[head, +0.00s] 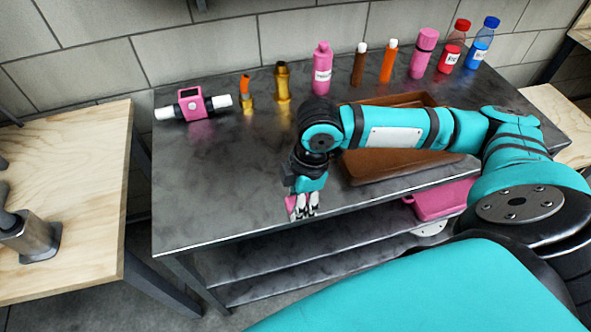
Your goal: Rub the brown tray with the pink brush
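The brown tray (372,172) lies on the dark metal table, right of the middle. My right arm crosses above it and hides much of its inside. My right gripper (302,208) points down near the table's front edge, left of the tray and apart from it. Its fingers are closed around a small pink piece (291,204), which looks like the pink brush. Most of that piece is hidden by the fingers, so its shape is not clear. My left gripper is not in the picture.
Along the back of the dark table (215,190) stand a pink-and-white device (193,105), brass fittings (282,82), a pink bottle (322,68), and red (453,47) and blue (482,43) bottles. A pink box (440,200) sits on the lower shelf. The table's front left is clear.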

